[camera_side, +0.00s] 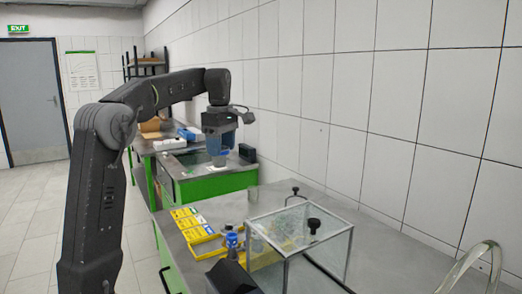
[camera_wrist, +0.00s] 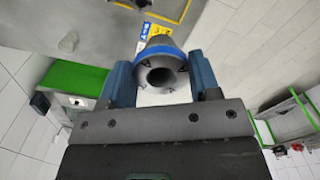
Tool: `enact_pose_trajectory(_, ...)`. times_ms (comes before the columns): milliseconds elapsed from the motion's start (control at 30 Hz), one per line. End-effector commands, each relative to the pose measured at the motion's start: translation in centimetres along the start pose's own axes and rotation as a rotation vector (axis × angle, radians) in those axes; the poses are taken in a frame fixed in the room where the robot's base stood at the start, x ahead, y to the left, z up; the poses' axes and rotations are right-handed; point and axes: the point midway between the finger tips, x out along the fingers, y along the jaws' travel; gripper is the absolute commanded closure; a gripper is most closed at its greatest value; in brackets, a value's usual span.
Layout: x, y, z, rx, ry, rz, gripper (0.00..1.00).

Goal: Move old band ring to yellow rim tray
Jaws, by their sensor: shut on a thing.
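A grey tapered ring with a blue band, the old band ring (camera_wrist: 160,58), is between the two blue fingers of my gripper (camera_wrist: 161,76) in the wrist view. The fingers are shut on its sides, and its open bore faces the camera. In the side view my gripper (camera_side: 218,152) points down over the rear part of the bench, with the ring low between the fingers, small and hard to make out. The yellow rim tray (camera_side: 208,252) lies on the nearer bench, in front of and below my gripper. A yellow edge of it shows at the top of the wrist view (camera_wrist: 163,18).
Yellow and white label cards (camera_side: 185,218) lie just behind the tray. Blue-topped parts (camera_side: 231,240) stand at its right. A clear box (camera_side: 310,262) with black knobs takes up the bench further right. A dark box (camera_side: 247,153) stands near my gripper.

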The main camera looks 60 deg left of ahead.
Motion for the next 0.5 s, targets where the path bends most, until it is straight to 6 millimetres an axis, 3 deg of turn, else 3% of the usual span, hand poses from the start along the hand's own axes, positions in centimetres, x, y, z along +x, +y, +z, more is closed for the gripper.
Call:
enact_pose_trajectory(100,0.0,-0.9,-3.0,-0.068,0.000,0.001,0.72)
enact_pose_trajectory(267,0.2,-2.0,-5.9,-0.139,0.000,0.002,0.72)
enact_pose_trajectory(500,4.4,-2.1,-5.9,-0.137,-0.002,-0.005,0.72)
